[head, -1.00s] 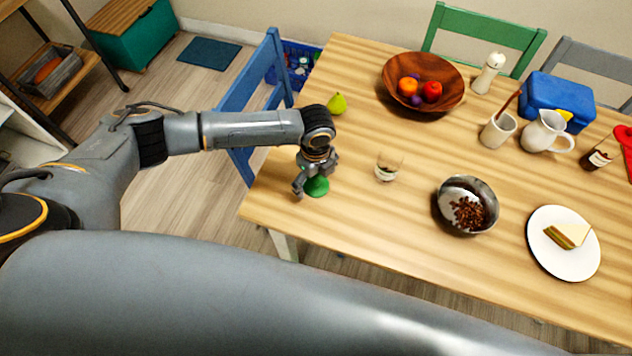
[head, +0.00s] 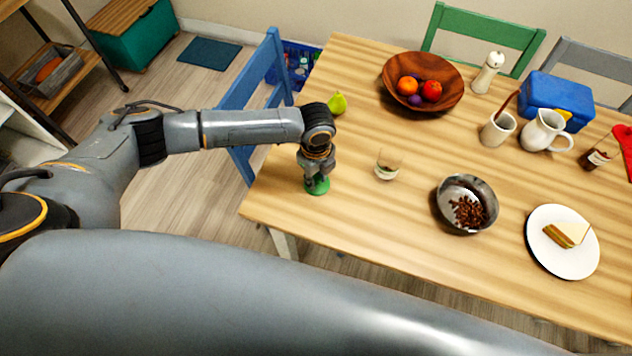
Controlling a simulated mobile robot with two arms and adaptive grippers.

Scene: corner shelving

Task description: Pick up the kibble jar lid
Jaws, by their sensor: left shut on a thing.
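The green kibble jar lid (head: 318,187) lies at the left part of the wooden table. My left gripper (head: 314,181) points down over it and is shut on it, hiding part of its top. The lid appears to be at table height; I cannot tell whether it is lifted. A small clear glass jar (head: 387,165) with a pale band stands to the right of the lid, apart from it. My right gripper is not in view.
On the table (head: 370,235) are a metal bowl of kibble (head: 466,204), a plate with a sandwich (head: 563,262), a wooden fruit bowl (head: 397,72) and a green pear (head: 337,104). A blue chair (head: 232,100) stands at the left edge. The front left tabletop is clear.

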